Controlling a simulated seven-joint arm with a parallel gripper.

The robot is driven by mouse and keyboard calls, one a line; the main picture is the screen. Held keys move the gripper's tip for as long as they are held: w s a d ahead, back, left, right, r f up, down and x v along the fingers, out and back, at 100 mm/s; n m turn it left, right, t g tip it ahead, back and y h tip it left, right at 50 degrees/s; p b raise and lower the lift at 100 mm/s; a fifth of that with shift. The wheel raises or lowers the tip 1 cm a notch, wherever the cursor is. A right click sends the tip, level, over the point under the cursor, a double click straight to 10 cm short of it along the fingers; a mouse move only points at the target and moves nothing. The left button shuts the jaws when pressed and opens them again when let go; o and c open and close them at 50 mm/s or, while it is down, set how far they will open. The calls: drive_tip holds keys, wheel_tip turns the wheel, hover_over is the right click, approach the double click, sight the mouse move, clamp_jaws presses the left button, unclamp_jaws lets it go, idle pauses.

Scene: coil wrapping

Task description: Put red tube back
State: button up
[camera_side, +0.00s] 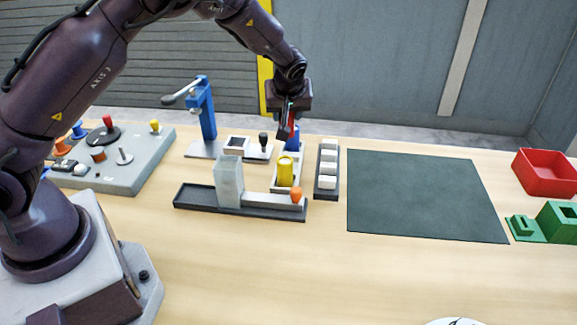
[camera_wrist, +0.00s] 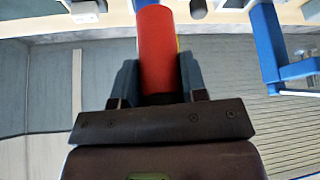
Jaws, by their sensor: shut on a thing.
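The red tube (camera_wrist: 158,40) fills the middle of the wrist view, between the two fingers of my gripper (camera_wrist: 159,72). My gripper is shut on it. In the side view my gripper (camera_side: 288,128) points down above the back of a light tray (camera_side: 276,184), and only a little red shows at the fingers. A yellow tube (camera_side: 285,171) stands upright in the front of this tray. A blue piece (camera_side: 292,143) shows behind it, just below my gripper. Whether the red tube touches the tray is hidden.
A dark rack with white blocks (camera_side: 328,168) stands close on the right. A blue lever press (camera_side: 202,110) is at the back left. A clear block (camera_side: 229,180) and an orange knob (camera_side: 296,195) are in front. The dark green mat (camera_side: 425,195) is bare.

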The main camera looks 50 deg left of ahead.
drive_tip(key=shift+w+d+f, duration=0.15)
drive_tip(key=shift+d+f, duration=0.05)
drive_tip(key=shift+f, duration=0.05)
wheel_tip(320, 180, down, 9)
drive_tip(key=shift+f, duration=0.2)
drive_tip(key=shift+f, duration=0.2)
drive_tip(key=o, duration=0.9)
drive_tip(key=shift+o, duration=0.2)
drive_tip(key=shift+r, duration=0.15)
